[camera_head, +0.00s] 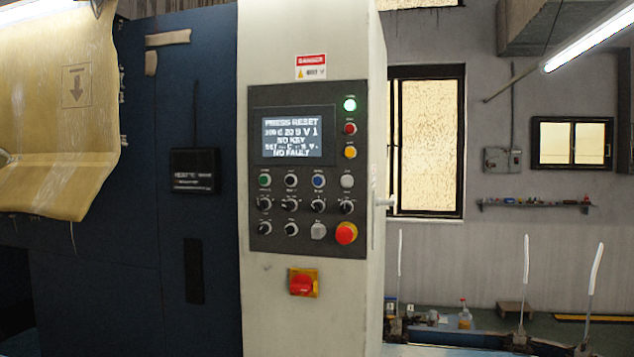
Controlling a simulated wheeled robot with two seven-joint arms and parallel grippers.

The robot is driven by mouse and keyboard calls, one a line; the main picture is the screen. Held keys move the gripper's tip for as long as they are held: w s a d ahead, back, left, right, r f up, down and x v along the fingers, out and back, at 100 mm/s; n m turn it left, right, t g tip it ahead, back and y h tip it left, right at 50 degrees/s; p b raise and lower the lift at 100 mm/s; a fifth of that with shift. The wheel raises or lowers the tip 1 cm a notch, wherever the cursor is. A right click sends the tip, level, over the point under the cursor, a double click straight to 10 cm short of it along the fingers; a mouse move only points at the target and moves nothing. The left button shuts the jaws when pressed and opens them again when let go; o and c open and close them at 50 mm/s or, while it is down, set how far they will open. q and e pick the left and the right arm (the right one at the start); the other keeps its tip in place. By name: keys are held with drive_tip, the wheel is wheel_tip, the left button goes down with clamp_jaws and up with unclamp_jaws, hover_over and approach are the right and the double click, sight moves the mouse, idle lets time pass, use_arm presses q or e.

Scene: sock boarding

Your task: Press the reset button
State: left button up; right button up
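A dark control panel (308,240) is set in the front of a pale machine cabinet. Its lit screen (292,134) reads "PRESS RESET", "NO KEY" and "NO FAULT" among other lines. Below the screen is a row of buttons: green (264,181), black (291,181), blue (318,181) and white (347,181). Their small labels are too blurred to read, so I cannot tell which one is reset. Neither of my grippers is in view.
Several black knobs (289,204) sit below the buttons. A red-and-yellow switch (302,283) is under the panel. A yellowish sheet (60,110) hangs at the left. A small white part (386,201) sticks out at the cabinet's right side.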

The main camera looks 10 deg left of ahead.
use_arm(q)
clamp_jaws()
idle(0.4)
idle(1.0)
